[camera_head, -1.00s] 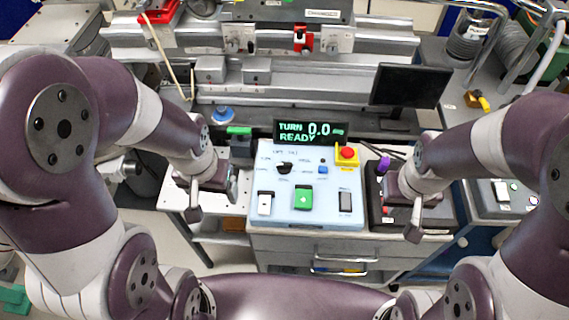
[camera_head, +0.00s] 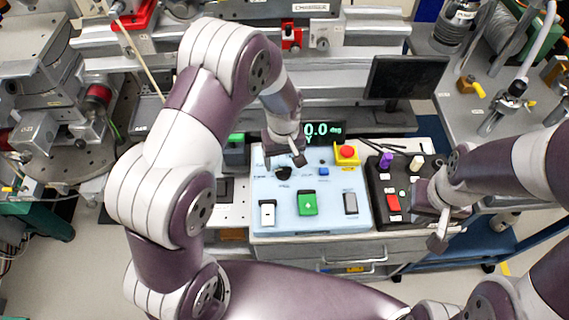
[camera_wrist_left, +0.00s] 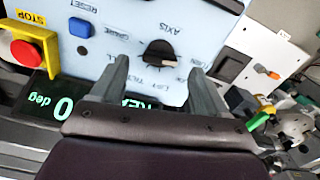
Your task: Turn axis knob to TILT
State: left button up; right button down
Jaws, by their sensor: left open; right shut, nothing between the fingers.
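The axis knob (camera_head: 284,172) is a dark round knob at the upper left of the pale blue control panel (camera_head: 330,215). My right gripper (camera_head: 437,236) is shut and empty, right of the panel.
A red stop button (camera_head: 347,152), blue button (camera_head: 323,171), green switch (camera_head: 307,204) and two rockers share the panel. A black box (camera_head: 390,215) with a purple knob stands to the right.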

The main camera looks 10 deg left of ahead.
aim_at(283, 170)
pick_arm(q)
notch_tip(283, 170, down, 3)
jog(key=shift+s+r, duration=0.1)
jog(key=shift+f, duration=0.35)
jog(key=c, duration=1.1)
jog(key=shift+o, duration=0.2)
